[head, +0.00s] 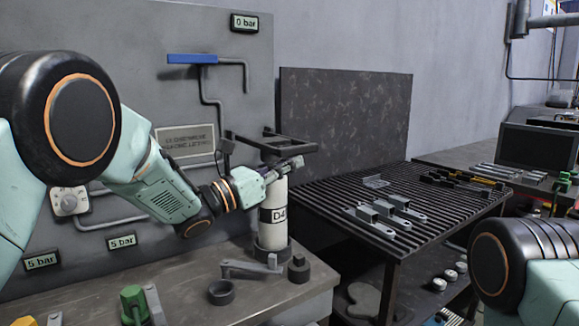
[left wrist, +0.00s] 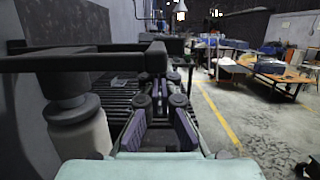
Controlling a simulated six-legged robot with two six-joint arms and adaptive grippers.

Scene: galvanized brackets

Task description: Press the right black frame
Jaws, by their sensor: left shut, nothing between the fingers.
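A black frame (head: 278,143) sits on top of a white cylinder (head: 273,212) marked with a "D4" label. In the left wrist view the frame (left wrist: 85,58) fills the left side, above the white cylinder (left wrist: 80,135). It is the only such frame I can make out clearly. My left gripper (head: 291,164) is shut and empty, just below and in front of the frame; I cannot tell whether it touches. Its fingers (left wrist: 161,100) show right of the cylinder in the left wrist view.
A wall panel (head: 110,35) with a blue-handled valve stands behind. A slatted table (head: 330,190) to the right holds several metal brackets (head: 385,210). On the near bench (head: 185,265) stand a grey crank (head: 250,268), dark rings and a green knob (head: 133,298).

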